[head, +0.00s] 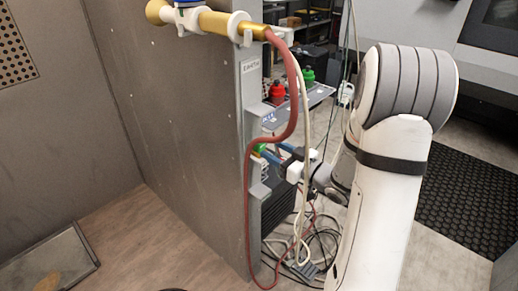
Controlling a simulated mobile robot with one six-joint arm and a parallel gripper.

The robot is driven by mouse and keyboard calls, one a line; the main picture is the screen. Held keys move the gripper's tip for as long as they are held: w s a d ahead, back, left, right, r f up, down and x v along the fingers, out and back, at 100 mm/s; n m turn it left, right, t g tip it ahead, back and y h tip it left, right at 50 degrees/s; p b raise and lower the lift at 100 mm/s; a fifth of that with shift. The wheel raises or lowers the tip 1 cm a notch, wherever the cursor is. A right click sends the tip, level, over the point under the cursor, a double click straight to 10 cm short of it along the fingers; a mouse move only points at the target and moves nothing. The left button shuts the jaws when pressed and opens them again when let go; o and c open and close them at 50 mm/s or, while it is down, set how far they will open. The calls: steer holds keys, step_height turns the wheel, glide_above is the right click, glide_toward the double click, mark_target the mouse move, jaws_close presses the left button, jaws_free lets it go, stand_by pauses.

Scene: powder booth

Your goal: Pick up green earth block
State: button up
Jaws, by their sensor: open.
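A small green block (260,148) shows at the edge of the grey panel, partly hidden behind the red hose. I take it for the green earth block. My gripper (273,153), with blue fingers and a white body, is just right of it and points left toward it. The jaws are open and the fingertips are close to the block. I cannot tell whether they touch it or are around it.
A red hose (293,103) and pale cables hang in front of the panel (180,120) near my gripper. Loose cables (305,262) lie on the floor below. A red item (277,91) and another green item (307,76) stand behind. A black mat (470,190) lies right.

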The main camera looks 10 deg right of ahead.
mark_target(263, 145)
steer(key=x, duration=0.5)
steer(key=shift+w+a, duration=0.15)
steer(key=shift+a, duration=0.05)
jaws_close()
stand_by(0.3)
